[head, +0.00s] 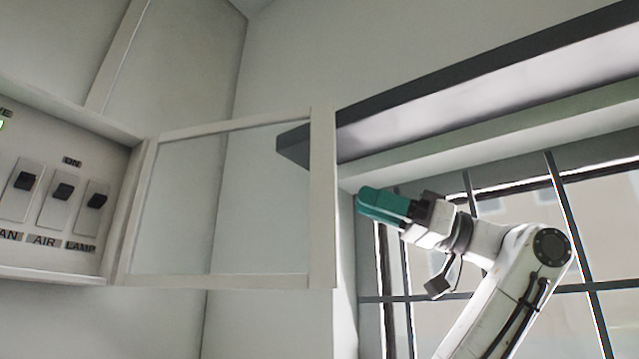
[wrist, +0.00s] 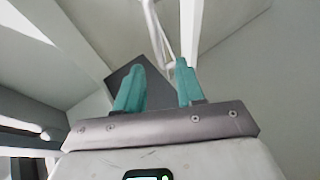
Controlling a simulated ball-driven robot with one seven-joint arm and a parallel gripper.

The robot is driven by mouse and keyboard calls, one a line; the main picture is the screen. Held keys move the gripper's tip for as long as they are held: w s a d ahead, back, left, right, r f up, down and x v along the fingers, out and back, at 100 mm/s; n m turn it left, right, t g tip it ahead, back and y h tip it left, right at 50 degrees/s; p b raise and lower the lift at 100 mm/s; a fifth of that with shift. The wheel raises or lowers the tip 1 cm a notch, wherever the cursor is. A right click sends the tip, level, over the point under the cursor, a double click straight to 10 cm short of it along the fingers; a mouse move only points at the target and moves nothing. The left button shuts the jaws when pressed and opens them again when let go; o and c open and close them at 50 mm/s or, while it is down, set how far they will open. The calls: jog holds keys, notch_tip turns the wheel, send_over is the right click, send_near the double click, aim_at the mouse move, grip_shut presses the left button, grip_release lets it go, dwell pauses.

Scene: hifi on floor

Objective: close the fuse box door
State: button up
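The fuse box door (head: 323,200) is a pale frame with a clear pane, standing open, swung out to the right from its hinge beside the switch panel (head: 60,200). My gripper (head: 362,203) has teal fingers and is just right of the door's free edge in the head view, apart from it in the picture. In the wrist view my gripper (wrist: 158,75) shows two teal fingers spread with an empty gap between them. A pale frame bar (wrist: 190,30), likely part of the door, shows beyond the fingertips.
A dark-edged shelf or ledge (head: 480,90) runs along the wall above my gripper. A barred window (head: 500,200) lies behind my arm. Black switches labelled AIR and LAMP sit in the open box. The space below the door looks clear.

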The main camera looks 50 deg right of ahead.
aim_at(320, 186)
jog(key=p+x, duration=0.3)
jog(key=x, duration=0.6)
jog(key=shift+w+a, duration=0.1)
jog(key=shift+w, duration=0.05)
jog(key=shift+f, duration=0.1)
grip_shut()
